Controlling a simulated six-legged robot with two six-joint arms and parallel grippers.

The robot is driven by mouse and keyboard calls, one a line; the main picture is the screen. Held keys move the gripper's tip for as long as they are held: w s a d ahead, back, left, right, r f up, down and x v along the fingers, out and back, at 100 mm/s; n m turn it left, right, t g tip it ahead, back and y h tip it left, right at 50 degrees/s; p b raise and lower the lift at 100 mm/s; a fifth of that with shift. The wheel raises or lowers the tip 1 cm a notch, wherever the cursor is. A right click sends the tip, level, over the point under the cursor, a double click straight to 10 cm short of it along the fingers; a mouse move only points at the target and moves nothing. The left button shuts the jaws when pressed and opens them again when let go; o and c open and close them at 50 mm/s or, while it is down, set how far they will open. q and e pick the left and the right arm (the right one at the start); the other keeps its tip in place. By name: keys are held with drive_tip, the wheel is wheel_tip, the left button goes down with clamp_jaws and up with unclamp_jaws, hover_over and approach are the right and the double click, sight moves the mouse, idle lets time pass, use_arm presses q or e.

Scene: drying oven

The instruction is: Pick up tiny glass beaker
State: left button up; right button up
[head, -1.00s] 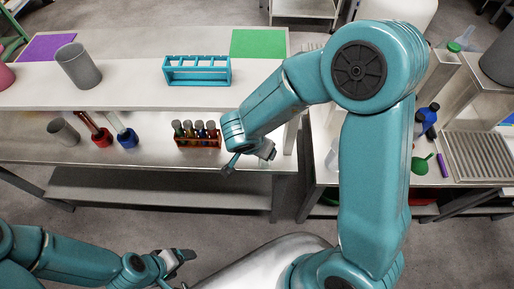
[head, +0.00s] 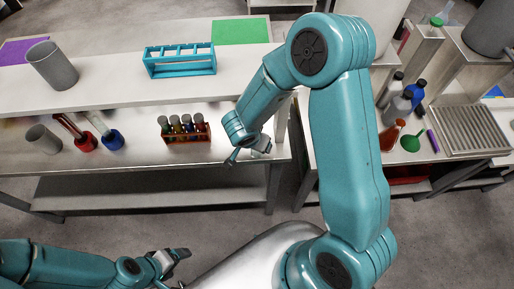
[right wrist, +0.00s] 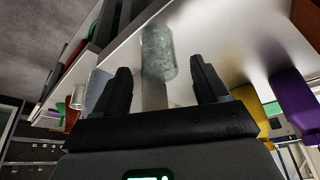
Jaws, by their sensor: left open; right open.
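The tiny glass beaker (right wrist: 158,52), clear and pale green, shows in the right wrist view just ahead of and between the fingers of my right gripper (right wrist: 163,82). The fingers are open on either side; I cannot tell whether they touch it. In the head view my right gripper (head: 248,156) is over the front right end of the lower white bench, and its arm hides much of that area. The beaker is not clear there. My left gripper (head: 172,262) is open and empty at the lower left, in front of the bench.
A red rack of vials (head: 187,138) stands left of my right gripper. Blue and red flasks (head: 112,140) and a grey cup (head: 43,139) are farther left. A blue rack (head: 180,66) stands on the raised shelf. Bottles (head: 397,107) crowd the right bench.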

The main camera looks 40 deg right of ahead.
drive_tip(key=x, duration=0.4)
drive_tip(key=shift+f+b, duration=0.15)
drive_tip(key=shift+b, duration=0.15)
drive_tip(key=shift+s, duration=0.1)
drive_tip(key=c, duration=1.1)
drive_tip(key=shift+o, duration=0.2)
